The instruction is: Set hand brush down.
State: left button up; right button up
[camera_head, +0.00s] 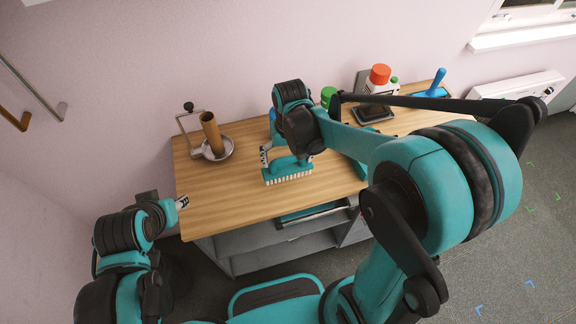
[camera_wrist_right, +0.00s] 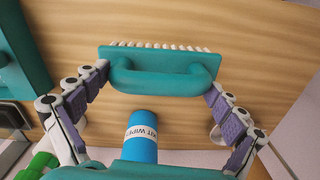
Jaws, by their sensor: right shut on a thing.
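The teal hand brush (camera_head: 291,168) with white bristles is over the middle of the wooden table (camera_head: 235,195), bristles down. I cannot tell whether the bristles touch the wood. It also shows in the right wrist view (camera_wrist_right: 160,76), with its handle towards the camera. My right gripper (camera_wrist_right: 158,84) is shut on the brush, one finger at each end of the handle. In the head view my right arm partly covers this gripper. My left gripper (camera_head: 183,202) is empty by the table's left front edge; its jaw opening is unclear.
A paper-roll holder (camera_head: 213,142) stands at the table's back left. A blue wipes canister (camera_wrist_right: 142,137) stands close behind the brush. A red-capped container (camera_head: 380,76), a dark tray (camera_head: 373,114) and a blue-handled tool (camera_head: 436,85) are further right. The table's left front is clear.

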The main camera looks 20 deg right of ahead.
notch_tip(320, 180, down, 3)
jog(key=shift+f+b, duration=0.2)
jog(key=shift+b, duration=0.25)
jog(key=shift+f, duration=0.2)
jog(key=o, duration=1.2)
jog(key=shift+r, duration=0.1)
jog(key=shift+c, duration=0.2)
